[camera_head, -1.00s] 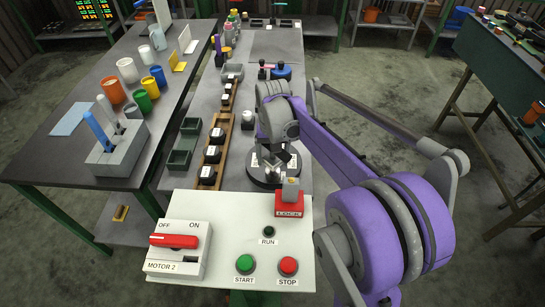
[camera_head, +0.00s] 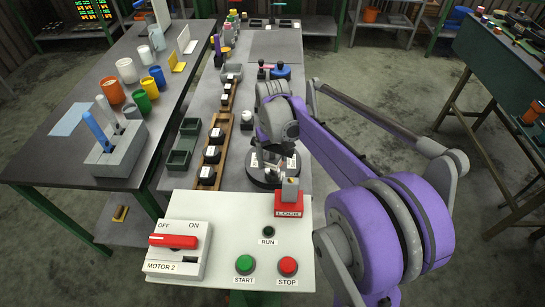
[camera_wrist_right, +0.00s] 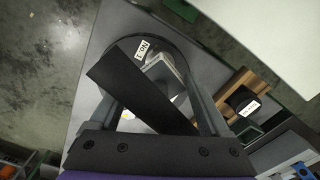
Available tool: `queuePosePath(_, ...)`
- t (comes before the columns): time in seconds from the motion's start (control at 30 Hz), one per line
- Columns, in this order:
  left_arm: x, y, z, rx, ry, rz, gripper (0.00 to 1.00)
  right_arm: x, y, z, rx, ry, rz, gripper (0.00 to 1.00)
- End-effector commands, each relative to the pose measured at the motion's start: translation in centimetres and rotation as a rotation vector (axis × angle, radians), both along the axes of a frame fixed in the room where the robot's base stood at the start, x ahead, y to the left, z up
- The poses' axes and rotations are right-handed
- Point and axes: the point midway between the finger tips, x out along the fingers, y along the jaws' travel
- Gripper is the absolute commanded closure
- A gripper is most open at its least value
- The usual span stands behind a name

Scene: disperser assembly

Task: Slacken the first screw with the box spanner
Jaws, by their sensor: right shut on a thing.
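My right arm reaches over a round dark base with white labels (camera_head: 262,178) on the middle bench. My right gripper (camera_head: 284,155) is low over this base, and its fingertips are hard to make out in the head view. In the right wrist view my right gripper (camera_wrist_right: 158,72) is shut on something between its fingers. A dark flat bar (camera_wrist_right: 140,85) lies slantwise across that view, with a grey block (camera_wrist_right: 168,72) beside it. I cannot tell which of these is the box spanner. The first screw cannot be made out. My left gripper is not in view.
A white panel (camera_head: 215,273) in front carries a red motor switch (camera_head: 173,241), start and stop buttons and a red lock block (camera_head: 289,210). A wooden rack (camera_head: 222,135) with labelled black pieces and green bins (camera_head: 180,159) stand left of the base.

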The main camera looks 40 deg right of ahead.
Motion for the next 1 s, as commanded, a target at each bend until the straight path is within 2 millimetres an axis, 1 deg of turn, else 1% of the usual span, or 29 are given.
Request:
queuePosePath(0.27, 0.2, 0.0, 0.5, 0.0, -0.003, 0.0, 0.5, 0.0, 0.0, 0.7, 0.0, -0.001, -0.001, 1.0)
queuePosePath(1.0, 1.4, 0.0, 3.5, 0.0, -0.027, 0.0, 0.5, 0.0, 0.0, 4.9, 0.0, -0.001, -0.001, 1.0)
